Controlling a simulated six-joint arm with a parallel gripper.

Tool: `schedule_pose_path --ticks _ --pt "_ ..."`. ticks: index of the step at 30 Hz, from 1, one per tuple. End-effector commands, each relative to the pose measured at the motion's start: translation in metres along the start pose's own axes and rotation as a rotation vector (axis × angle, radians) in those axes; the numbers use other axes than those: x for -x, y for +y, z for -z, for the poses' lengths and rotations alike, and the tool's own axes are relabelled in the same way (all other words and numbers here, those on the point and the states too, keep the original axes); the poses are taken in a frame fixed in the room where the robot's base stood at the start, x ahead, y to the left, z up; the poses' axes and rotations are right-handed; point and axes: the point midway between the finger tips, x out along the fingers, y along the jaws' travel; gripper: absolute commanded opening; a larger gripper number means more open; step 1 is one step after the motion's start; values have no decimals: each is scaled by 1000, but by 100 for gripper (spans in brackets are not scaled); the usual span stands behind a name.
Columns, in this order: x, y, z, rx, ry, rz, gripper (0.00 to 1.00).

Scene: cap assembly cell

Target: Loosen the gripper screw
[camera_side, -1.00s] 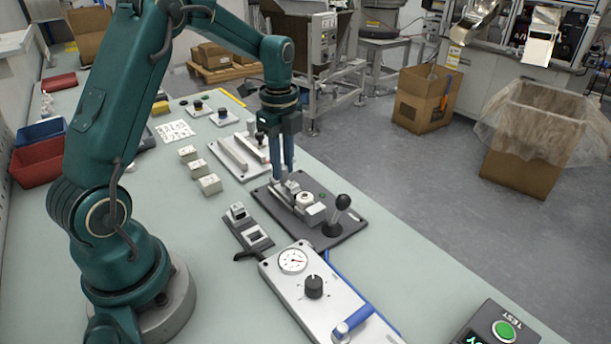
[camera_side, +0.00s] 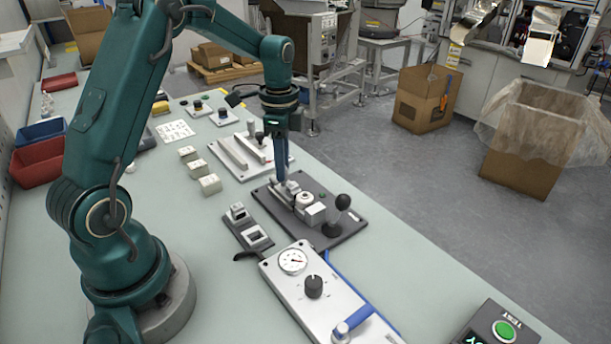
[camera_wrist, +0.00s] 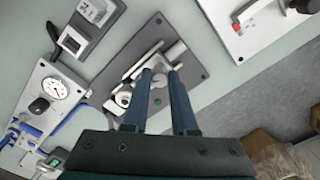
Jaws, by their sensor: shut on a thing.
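The clamp fixture (camera_side: 303,201) stands on a dark plate (camera_side: 340,232) in the middle of the bench. It has light metal jaws and a round, pale part in it. My gripper (camera_side: 284,182) points straight down at the far left end of the fixture. In the wrist view, my gripper's fingertips (camera_wrist: 161,74) stand on either side of the gripper screw (camera_wrist: 158,82), a small, light round head, and are shut on it. In the side view the fingers hide the screw. The round pale part also shows in the wrist view (camera_wrist: 122,97), left of the fingers.
A black ball-topped lever (camera_side: 343,203) rises at the plate's right end. A grey box with a gauge (camera_side: 292,261) and a small dark holder (camera_side: 247,232) stand nearer the camera. A light plate with rails (camera_side: 235,155) lies behind.

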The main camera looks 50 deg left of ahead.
Motion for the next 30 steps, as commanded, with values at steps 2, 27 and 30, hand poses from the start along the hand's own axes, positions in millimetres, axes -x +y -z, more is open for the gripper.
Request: schedule_pose_path --ticks 2,27,30 --pt "1 0 0 72 1 0 0" --pt "1 0 0 862 0 0 0" --pt "1 0 0 944 0 0 0"
